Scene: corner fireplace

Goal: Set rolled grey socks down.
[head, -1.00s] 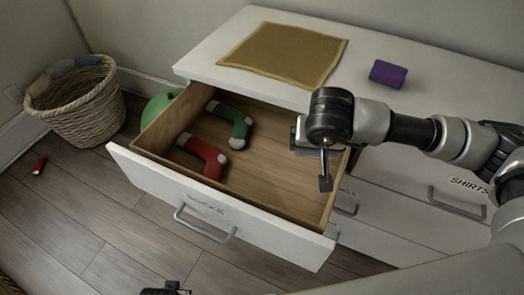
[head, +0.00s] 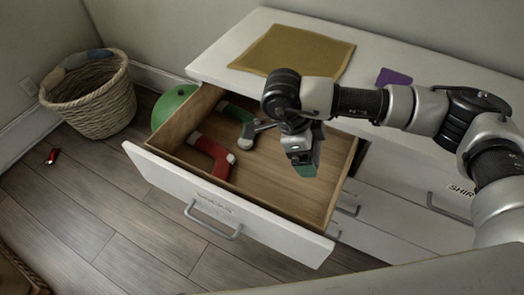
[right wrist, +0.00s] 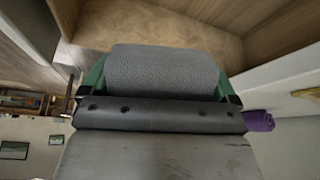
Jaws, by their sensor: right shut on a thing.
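My right gripper (head: 303,162) is over the right part of the open wooden drawer (head: 275,185). In the right wrist view it is shut on a grey, textured, rounded bundle, the rolled grey socks (right wrist: 165,70). Green shows along both sides of the bundle there. In the head view the socks are hard to tell from the gripper; a teal-green part shows at its lower end. I cannot tell whether they touch the drawer floor. My left gripper is not in view.
A red sock (head: 212,155) and a partly hidden green sock (head: 236,111) lie in the drawer's left part. On the dresser top lie a mustard cloth (head: 290,50) and a purple roll (head: 393,77). A wicker basket (head: 95,105) and green round thing (head: 172,106) stand left.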

